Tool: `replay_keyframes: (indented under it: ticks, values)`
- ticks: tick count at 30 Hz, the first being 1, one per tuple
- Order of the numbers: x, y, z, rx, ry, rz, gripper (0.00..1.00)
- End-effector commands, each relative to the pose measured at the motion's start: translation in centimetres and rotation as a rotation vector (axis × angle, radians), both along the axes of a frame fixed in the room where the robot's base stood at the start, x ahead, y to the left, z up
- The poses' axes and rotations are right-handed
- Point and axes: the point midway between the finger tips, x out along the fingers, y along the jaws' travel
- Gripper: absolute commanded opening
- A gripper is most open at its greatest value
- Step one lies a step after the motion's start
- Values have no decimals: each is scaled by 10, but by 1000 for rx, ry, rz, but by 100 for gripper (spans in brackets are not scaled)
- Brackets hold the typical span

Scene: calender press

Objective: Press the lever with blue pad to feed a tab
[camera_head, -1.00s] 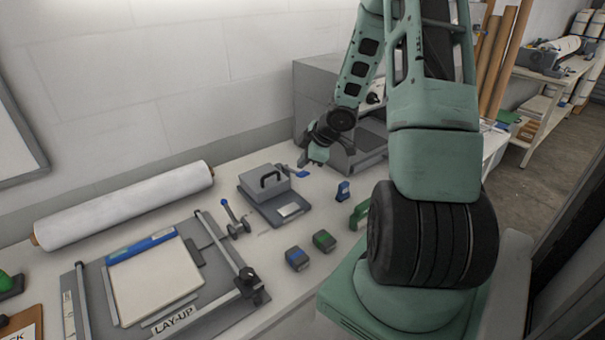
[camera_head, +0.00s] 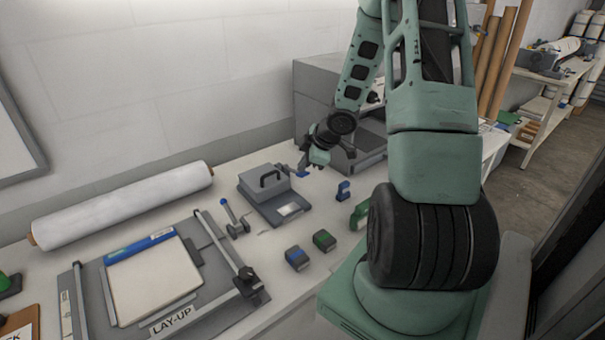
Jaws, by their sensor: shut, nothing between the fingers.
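Whether the tips touch the pad is too small to tell. A light label or tab (camera_head: 289,209) shows on the dispenser's front plate.
A lay-up board (camera_head: 210,315) and white roll (camera_head: 125,205) lie left. A grey machine (camera_head: 318,85) stands behind my gripper.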

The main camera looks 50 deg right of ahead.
Motion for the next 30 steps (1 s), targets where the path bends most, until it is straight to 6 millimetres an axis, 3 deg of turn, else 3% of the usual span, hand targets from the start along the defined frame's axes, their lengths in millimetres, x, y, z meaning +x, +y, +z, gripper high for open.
replay_keyframes:
  ticks: [30]
  values:
    - [-3,1,-12,0,0,0,0]
